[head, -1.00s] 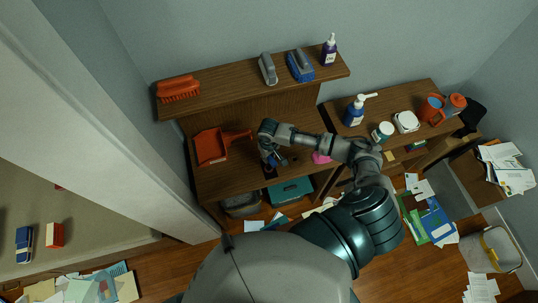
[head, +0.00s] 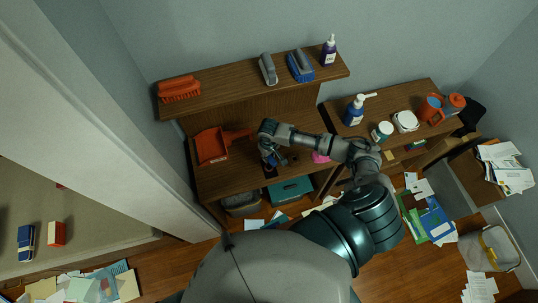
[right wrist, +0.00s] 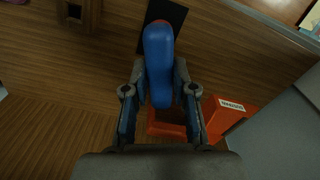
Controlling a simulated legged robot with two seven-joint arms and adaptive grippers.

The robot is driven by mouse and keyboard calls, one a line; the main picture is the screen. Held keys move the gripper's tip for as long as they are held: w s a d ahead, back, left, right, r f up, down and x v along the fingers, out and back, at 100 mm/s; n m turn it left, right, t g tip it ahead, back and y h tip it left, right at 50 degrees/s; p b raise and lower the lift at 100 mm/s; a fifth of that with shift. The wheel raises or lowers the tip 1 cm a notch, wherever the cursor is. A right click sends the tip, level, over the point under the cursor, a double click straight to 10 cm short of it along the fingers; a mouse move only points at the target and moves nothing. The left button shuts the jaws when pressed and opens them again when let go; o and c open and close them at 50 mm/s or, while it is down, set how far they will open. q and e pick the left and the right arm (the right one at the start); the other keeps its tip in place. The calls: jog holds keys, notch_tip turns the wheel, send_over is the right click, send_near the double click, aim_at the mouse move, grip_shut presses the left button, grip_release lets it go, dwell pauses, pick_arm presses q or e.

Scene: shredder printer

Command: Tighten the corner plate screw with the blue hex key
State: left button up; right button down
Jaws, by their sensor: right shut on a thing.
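My right gripper (head: 272,160) is over the lower wooden shelf in the head view. In the right wrist view, its two fingers (right wrist: 160,100) are shut on a rounded blue handle (right wrist: 158,62), taken to be the blue hex key. A little red shows at the handle's far end. A dark flat plate (right wrist: 176,17) lies on the wood behind that end; it also shows in the head view (head: 270,173), just below the gripper. The screw and the key's tip are hidden. My left gripper is not in view.
An orange dustpan (head: 211,146) lies left of the gripper; its orange body also shows in the right wrist view (right wrist: 230,117). A pink item (head: 320,157) is to the right.

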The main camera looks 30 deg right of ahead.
jog(key=shift+f, duration=0.35)
jog(key=shift+f+b, duration=0.4)
jog(key=shift+f, duration=0.3)
dwell(0.6)
jog(key=shift+s+m+p, duration=0.1)
jog(key=shift+m+p, duration=0.35)
jog(key=shift+m, duration=0.25)
jog(key=shift+f+m, duration=0.1)
jog(key=shift+m, duration=0.7)
